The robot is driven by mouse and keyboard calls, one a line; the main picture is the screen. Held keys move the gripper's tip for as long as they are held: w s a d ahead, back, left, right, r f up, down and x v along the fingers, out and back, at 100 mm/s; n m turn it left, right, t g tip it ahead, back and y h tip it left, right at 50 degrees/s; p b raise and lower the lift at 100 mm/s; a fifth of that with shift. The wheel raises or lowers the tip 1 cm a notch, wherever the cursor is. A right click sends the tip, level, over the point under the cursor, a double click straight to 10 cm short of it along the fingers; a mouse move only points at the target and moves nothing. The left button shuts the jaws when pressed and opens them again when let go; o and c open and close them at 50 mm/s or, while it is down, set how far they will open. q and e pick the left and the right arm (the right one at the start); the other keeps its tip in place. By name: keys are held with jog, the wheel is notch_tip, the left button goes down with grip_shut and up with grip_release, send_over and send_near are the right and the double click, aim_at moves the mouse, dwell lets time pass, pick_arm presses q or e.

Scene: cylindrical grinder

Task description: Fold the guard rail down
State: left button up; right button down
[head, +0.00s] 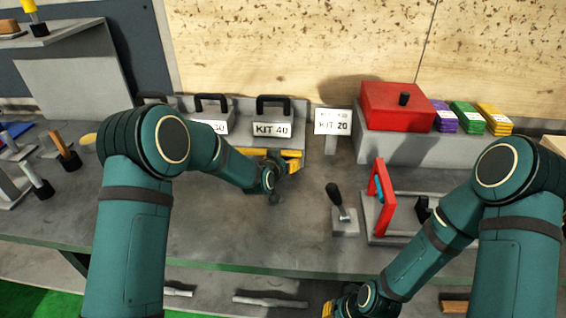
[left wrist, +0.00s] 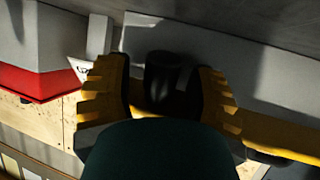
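A yellow bar, which I take for the guard rail (head: 249,152), runs along the front of the kit boxes. It also shows in the left wrist view (left wrist: 285,138), going right from behind a finger. My left gripper (head: 282,158) is at this bar, in front of the KIT 40 box; its yellow fingers partly blend with the bar. In the left wrist view the fingers (left wrist: 163,90) stand apart, with a dark rounded object (left wrist: 165,72) between them and gaps on both sides.
The KIT 40 box (head: 272,110) has a black handle. A KIT 20 sign (head: 333,122) and a red box (head: 398,106) are right of it. A black-handled lever (head: 338,205) and a red frame (head: 382,200) stand on the bench. The bench middle (head: 240,225) is clear.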

dwell(0.3)
pick_arm(q)
jog(key=v, duration=1.2)
jog(key=shift+f, duration=0.1)
